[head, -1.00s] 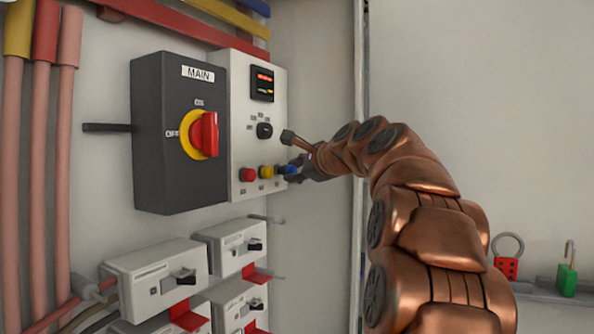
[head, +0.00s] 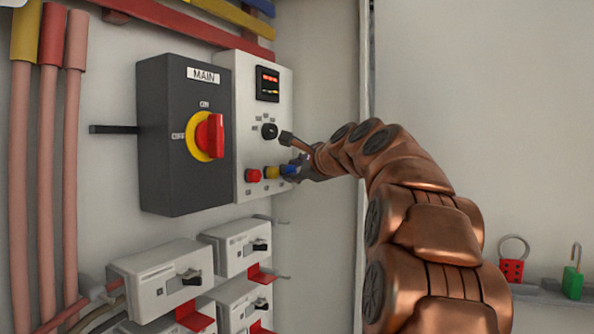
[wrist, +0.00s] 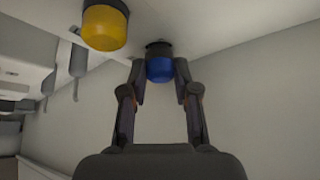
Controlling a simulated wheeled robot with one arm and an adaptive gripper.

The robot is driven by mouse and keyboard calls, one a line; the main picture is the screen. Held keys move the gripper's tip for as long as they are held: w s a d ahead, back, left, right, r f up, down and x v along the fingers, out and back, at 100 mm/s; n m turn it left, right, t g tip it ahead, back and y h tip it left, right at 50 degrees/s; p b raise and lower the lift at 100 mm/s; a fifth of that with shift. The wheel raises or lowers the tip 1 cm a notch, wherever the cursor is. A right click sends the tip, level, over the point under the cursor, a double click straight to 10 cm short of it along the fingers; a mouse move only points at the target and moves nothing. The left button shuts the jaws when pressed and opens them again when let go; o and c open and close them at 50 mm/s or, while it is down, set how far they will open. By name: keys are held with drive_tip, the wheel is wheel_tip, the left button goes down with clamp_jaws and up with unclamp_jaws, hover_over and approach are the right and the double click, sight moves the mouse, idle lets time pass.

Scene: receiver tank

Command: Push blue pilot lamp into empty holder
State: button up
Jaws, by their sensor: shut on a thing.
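The blue pilot lamp (head: 289,170) sits at the right end of a row of lamps on the white control panel (head: 243,110). My gripper (head: 299,168) is shut on it from the right. In the wrist view the blue lamp (wrist: 159,68) is between my two fingertips (wrist: 160,73), its blue cap facing me. A dark ring shows at its back, by the panel face. Whether the lamp is fully seated in the holder cannot be told, as the holder is hidden behind it.
A yellow lamp (head: 271,172) and a red lamp (head: 253,175) are left of the blue one. A dark selector knob (head: 269,131) is above. The MAIN switch box (head: 178,140) stands left, and breakers (head: 235,245) are below. The cabinet edge (head: 366,110) is right of the panel.

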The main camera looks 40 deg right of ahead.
drive_tip(key=shift+w+a, duration=0.1)
drive_tip(key=shift+w, duration=0.2)
drive_tip(key=o, duration=1)
drive_tip(key=v, duration=1.2)
